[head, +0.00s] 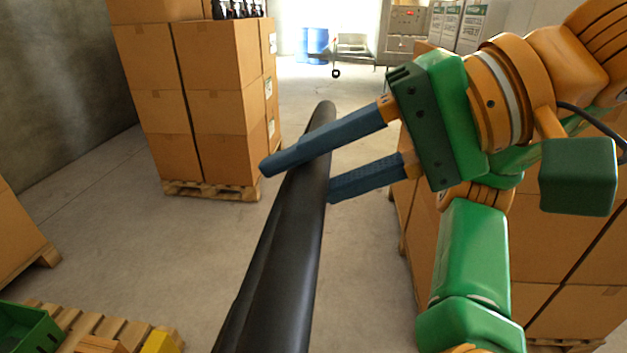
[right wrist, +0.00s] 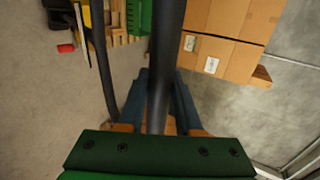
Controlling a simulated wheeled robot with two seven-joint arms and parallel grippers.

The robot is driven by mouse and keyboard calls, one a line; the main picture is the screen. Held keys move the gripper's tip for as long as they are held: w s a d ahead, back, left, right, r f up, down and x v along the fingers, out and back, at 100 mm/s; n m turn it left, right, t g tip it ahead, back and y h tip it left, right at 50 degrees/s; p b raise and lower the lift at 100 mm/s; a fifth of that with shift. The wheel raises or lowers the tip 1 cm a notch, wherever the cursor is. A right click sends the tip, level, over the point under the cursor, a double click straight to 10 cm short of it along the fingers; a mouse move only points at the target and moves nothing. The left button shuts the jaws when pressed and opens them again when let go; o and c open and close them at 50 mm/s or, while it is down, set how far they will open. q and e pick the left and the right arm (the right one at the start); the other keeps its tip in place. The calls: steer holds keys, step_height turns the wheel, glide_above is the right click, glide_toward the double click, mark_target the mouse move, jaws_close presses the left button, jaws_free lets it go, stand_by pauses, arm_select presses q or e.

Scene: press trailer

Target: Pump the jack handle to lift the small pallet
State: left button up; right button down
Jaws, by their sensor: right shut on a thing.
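The black jack handle (head: 275,280) rises from the bottom of the head view and leans away to its rounded end. My right gripper (head: 298,182) is shut on it below that end, with one blue finger on each side. In the right wrist view the handle (right wrist: 167,50) runs between the two fingers (right wrist: 159,95). A small wooden pallet (head: 97,324) shows at the lower left of the head view, bearing a green crate (head: 28,330) and a yellow item (head: 160,342). The jack's base is hidden, and I cannot tell whether the pallet is raised. My left gripper is not in view.
Stacked cardboard boxes (head: 222,100) stand on a pallet (head: 212,190) behind the handle to the left. More boxes (head: 590,260) stand at the right, behind my arm. A red object (right wrist: 66,48) lies on the floor. The concrete floor (head: 370,260) between the stacks is clear.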

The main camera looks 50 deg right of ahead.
steer(key=shift+s+d, duration=0.25)
steer(key=shift+s, duration=0.05)
steer(key=shift+w+a+r, duration=0.15)
steer(key=w+a+r+p, duration=0.3)
steer(key=w+a+p, duration=0.7)
steer(key=w, duration=0.5)
steer(key=w+a+r+p, duration=0.4)
steer(key=w+a+p, duration=0.6)
steer(key=w, duration=0.5)
steer(key=shift+w+a+r, duration=0.15)
steer(key=shift+a+r, duration=0.05)
steer(key=shift+a, duration=0.75)
